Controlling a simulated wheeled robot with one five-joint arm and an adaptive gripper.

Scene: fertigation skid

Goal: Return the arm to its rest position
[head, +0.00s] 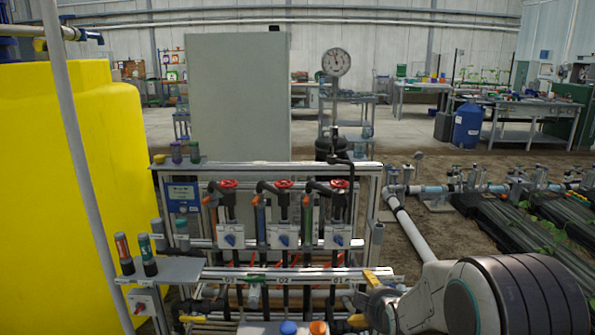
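My arm (450,295) reaches in from the lower right corner, with a pale link and a large dark ribbed joint. My gripper (362,299) is at its far end, pointing left and away, low in front of the right side of the skid. Its two yellow fingers look spread apart, with nothing seen between them. The fertigation skid (265,167) stands just beyond, with red-topped valves (283,184) and grey boxes with blue knobs (282,237) in a row.
A yellow tank (70,190) and a slanted grey pole (78,150) stand at left. A side shelf (170,270) holds two dark bottles (148,262). Blue and orange caps (288,327) show at the bottom edge. Pipes (410,230) and dark planting beds (520,235) lie at right.

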